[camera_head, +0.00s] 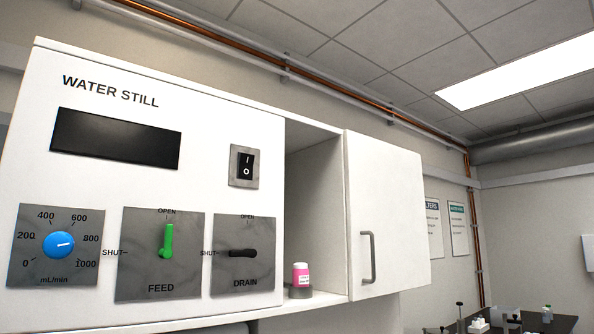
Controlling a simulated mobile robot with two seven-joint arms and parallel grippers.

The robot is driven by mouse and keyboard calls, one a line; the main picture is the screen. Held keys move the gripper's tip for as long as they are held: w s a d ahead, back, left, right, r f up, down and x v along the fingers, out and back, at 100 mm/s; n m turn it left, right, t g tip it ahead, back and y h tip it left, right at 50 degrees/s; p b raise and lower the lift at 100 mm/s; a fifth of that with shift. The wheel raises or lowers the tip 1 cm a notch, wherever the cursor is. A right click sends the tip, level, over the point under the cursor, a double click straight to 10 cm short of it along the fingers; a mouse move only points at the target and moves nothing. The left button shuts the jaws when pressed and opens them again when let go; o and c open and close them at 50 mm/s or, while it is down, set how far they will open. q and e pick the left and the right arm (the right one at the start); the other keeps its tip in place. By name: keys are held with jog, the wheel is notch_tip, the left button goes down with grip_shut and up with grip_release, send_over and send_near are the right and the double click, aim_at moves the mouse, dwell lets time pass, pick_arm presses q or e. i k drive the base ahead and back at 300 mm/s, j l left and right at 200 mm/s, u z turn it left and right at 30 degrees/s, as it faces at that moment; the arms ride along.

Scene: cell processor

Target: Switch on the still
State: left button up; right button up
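The white water still (215,120) fills the left of the head view. Its black rocker switch (245,165), marked I above and O below, sits at the upper right of the panel; I cannot tell which side is pressed. The display (115,139) is dark. The green feed lever (167,240) stands upright, toward OPEN. The black drain lever (242,253) lies level, toward SHUT. The blue flow knob (59,245) has its white mark pointing right, near 800. Neither gripper is in view.
Right of the panel is an open compartment with a pink bottle (300,274) standing in it. Its white door (385,215), with a grey handle (368,257), swings out at the right. A dark bench (560,323) with small items stands at the far lower right.

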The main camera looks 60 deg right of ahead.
aim_at(246, 161)
jog(key=z, duration=1.4)
